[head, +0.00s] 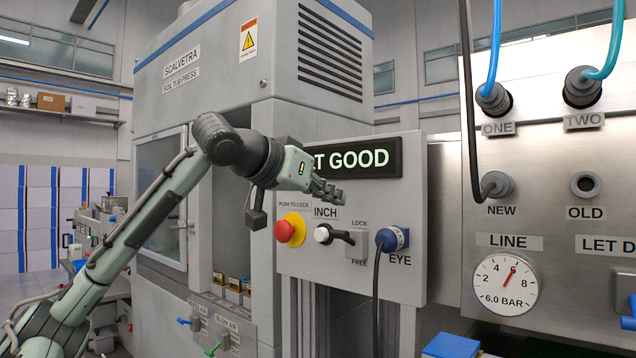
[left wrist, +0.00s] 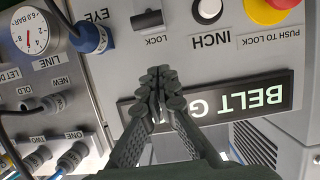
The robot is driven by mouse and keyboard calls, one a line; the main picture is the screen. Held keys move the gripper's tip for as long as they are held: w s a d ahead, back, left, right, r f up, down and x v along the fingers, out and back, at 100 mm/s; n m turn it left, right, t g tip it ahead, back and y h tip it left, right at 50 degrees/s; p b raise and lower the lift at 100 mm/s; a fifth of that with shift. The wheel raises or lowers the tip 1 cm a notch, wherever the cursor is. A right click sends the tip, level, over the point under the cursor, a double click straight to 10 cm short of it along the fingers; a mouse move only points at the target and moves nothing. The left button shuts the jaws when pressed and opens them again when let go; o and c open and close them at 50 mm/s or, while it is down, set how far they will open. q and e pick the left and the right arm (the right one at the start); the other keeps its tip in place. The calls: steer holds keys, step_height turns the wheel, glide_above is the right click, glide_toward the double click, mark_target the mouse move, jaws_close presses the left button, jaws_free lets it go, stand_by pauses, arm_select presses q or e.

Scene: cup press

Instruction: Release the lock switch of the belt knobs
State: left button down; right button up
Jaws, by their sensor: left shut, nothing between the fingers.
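The lock switch (head: 356,246) is a small grey plate with a black lever, between a LOCK label above and a FREE label below. In the left wrist view, upside down, the lever of the lock switch (left wrist: 148,19) lies near the LOCK label. My left gripper (head: 338,196) is shut and empty, pointing right in front of the panel, above the switch. Its closed fingertips (left wrist: 161,78) show in the left wrist view, apart from the lever. The belt knobs cannot be made out. My right gripper is not in view.
Left of the switch are the white INCH button (head: 322,234) and the red PUSH TO LOCK button (head: 285,231). The blue EYE plug (head: 392,239) and its cable are close on the right. The lit display (head: 362,159), partly hidden by my arm, is above.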

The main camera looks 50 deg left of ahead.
mark_target(336, 234)
arm_select(q)
steer(key=x, duration=0.3)
steer(key=shift+w+f, duration=0.2)
steer(key=shift+f, duration=0.25)
steer(key=shift+s+d+f+b, duration=0.1)
steer(key=shift+s+f+b, duration=0.95)
steer(key=shift+f, duration=0.2)
steer(key=shift+s, duration=0.15)
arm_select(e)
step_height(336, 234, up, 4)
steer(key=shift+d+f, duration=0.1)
arm_select(q)
steer(key=shift+f, duration=0.1)
